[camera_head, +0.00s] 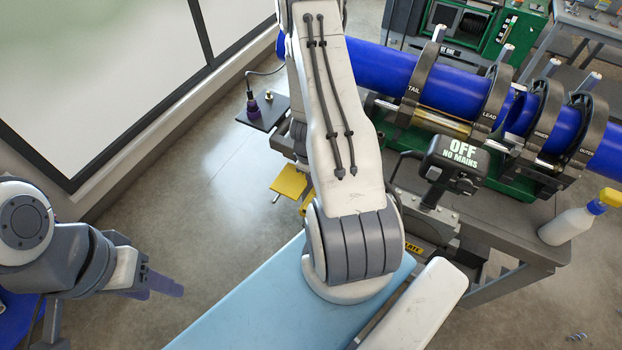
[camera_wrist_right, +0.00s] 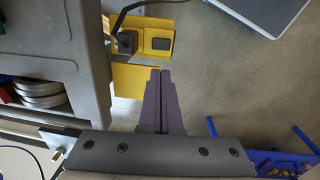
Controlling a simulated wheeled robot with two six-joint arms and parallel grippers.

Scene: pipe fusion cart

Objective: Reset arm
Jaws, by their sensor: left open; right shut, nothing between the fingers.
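My left gripper (camera_head: 160,285) is at the lower left of the head view, open, over the floor and clear of the cart. My right arm (camera_head: 345,120) rises through the middle of the head view and runs out of its top edge. I cannot make out my right gripper in that view. In the right wrist view, my right gripper (camera_wrist_right: 160,72) is shut and empty. Its fingertips lie in front of a yellow pedal unit (camera_wrist_right: 155,40) on the floor; the picture does not show contact.
A spray bottle (camera_head: 565,226) stands at the cart's right end. Floor (camera_head: 175,180) is clear between my left gripper and the wall.

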